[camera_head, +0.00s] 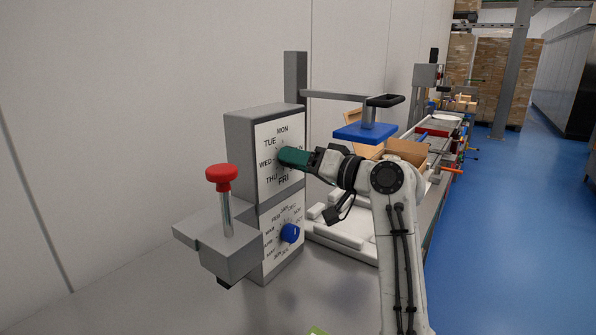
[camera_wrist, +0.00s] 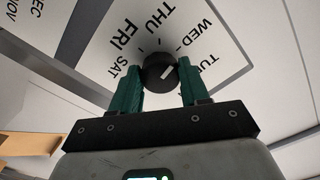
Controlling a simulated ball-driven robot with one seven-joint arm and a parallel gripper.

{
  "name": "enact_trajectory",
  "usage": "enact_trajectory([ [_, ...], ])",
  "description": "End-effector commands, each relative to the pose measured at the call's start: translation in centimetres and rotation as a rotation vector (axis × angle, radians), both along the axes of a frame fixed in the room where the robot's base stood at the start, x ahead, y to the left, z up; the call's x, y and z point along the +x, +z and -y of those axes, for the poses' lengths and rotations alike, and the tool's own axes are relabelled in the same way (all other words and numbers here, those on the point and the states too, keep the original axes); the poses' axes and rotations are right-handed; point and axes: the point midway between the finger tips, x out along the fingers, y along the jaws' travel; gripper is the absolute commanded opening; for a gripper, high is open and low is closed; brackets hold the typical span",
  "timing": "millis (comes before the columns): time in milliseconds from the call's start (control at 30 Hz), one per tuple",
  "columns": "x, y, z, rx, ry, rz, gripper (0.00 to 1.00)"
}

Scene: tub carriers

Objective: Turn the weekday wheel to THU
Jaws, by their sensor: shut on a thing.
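The weekday wheel is a black knob (camera_wrist: 158,72) with a white pointer line, seen in the wrist view. Around it on the white weekday plate (camera_wrist: 104,52) are the day names, with THU, FRI, SAT, WED and part of TUE readable. The pointer slants up and right, roughly towards WED. My gripper (camera_wrist: 157,84) has teal fingers, one on each side of the knob, shut on it. In the head view my gripper (camera_head: 284,157) reaches from the right onto the upper dial of the grey box (camera_head: 240,150). There its fingers hide the knob and some lettering.
Below the weekday dial is a month dial with a blue knob (camera_head: 290,233). A red-topped lever (camera_head: 221,178) stands on a grey block at the box's left. A blue press plate (camera_head: 364,132) hangs behind my arm, near an open cardboard box (camera_head: 407,151). The bench front is mostly clear.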

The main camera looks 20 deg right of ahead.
Motion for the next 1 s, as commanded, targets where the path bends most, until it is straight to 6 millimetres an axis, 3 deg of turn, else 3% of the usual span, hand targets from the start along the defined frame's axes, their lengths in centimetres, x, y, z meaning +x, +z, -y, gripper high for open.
enact_trajectory([
  [33,0.00,-0.82,0.02,-0.038,0.002,0.019,0.15],
  [500,0.08,-0.78,0.13,-0.363,0.002,0.254,0.15],
  [1000,0.13,-0.62,0.13,-0.513,0.004,0.360,0.15],
])
